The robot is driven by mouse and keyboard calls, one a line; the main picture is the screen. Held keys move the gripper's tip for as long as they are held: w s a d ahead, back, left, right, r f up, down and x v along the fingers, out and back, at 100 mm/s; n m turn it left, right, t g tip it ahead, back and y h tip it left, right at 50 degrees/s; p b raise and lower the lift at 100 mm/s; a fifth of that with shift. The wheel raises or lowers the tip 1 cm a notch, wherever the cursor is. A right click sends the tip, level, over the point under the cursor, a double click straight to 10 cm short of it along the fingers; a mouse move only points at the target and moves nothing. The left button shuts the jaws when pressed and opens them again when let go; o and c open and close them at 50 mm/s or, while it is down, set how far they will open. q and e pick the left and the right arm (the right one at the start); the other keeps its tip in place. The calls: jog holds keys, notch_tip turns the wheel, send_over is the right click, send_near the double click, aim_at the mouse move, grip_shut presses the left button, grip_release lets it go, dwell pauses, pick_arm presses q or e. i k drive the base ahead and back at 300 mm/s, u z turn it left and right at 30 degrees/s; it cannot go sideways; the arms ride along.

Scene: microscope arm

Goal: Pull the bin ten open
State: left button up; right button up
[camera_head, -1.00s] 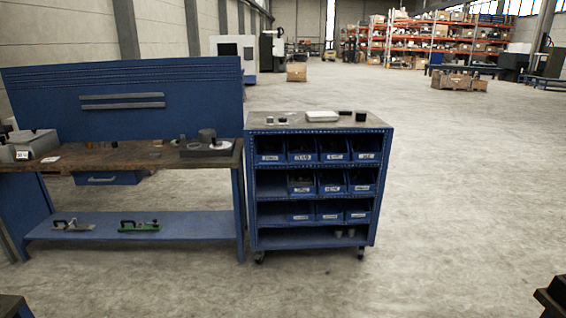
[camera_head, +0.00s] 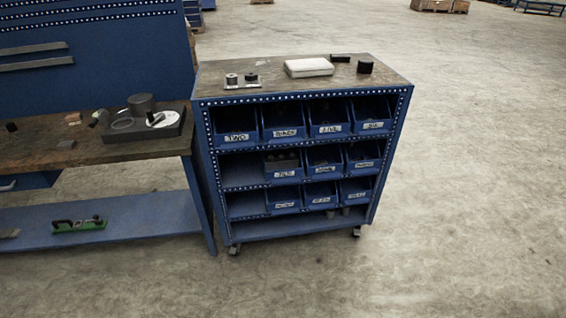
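A blue wheeled bin rack (camera_head: 213,172) stands in the middle of the view, with three rows of blue labelled bins. The top-left bin (camera_head: 237,124) reads "TWO". Three more top-row bins stand beside it. The second row has three bins, its left slot being empty. The third row also has three bins, the left one (camera_head: 284,199), the middle one (camera_head: 320,195) and the right one (camera_head: 355,190), with an empty slot at the left. Their labels are too small to read, so I cannot tell which bin is ten. Neither of my grippers is in view.
A white box (camera_head: 309,67), small dark parts and a black cylinder (camera_head: 365,67) sit on the rack's top. A workbench (camera_head: 115,152) stands close at its left. The concrete floor is clear in front and to the right.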

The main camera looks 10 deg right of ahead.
aim_at(288, 172)
jog(key=i, duration=1.65)
